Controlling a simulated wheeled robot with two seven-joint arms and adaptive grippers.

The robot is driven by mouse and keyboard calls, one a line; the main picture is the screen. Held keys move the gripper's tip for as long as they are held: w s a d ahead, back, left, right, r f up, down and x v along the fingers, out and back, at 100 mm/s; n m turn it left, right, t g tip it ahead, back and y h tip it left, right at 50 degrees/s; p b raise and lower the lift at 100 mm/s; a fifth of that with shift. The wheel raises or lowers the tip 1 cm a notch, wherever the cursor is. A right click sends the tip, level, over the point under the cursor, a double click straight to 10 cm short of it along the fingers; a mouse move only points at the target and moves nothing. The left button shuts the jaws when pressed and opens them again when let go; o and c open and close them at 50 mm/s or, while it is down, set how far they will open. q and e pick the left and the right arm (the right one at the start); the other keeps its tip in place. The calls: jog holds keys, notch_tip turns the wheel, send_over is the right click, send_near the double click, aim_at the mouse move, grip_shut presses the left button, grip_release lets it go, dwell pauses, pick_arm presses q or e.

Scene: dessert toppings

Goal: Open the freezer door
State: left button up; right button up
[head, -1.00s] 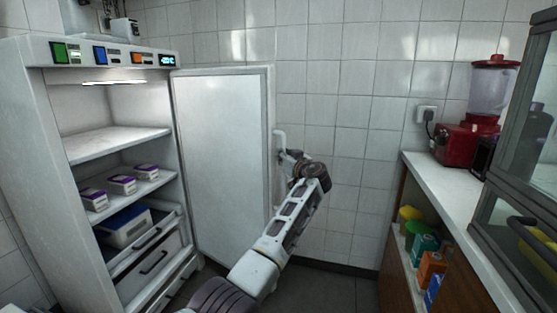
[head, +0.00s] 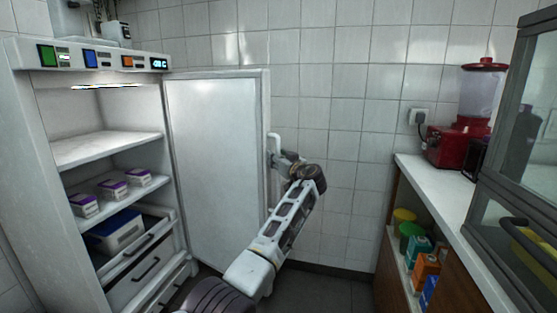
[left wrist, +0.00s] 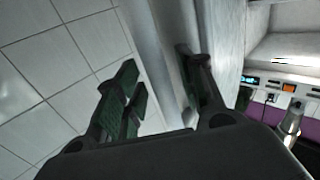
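The freezer (head: 28,130) stands at the left in the head view with its inside showing. Its white door (head: 212,165) is swung wide open to the right. The vertical door handle (head: 275,146) is at the door's outer edge. My left gripper (head: 277,160) is beside this edge, close to the handle, and largely hidden by its own wrist. In the left wrist view, the fingers of my left gripper (left wrist: 160,92) are apart. The door's edge (left wrist: 168,60) shows between and behind them; contact cannot be told. The handle is not clear there. My right gripper is not in view.
Small boxes (head: 112,188) sit on a freezer shelf above drawers (head: 140,275). At the right, a counter (head: 440,190) holds a red blender (head: 470,130), with a glass-fronted cabinet (head: 510,210) nearer. Bare floor (head: 330,290) lies between door and counter.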

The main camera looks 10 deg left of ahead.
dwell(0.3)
pick_arm(q)
jog(key=shift+s, duration=0.15)
jog(key=v, duration=0.7)
dwell(0.4)
jog(key=shift+d, duration=0.1)
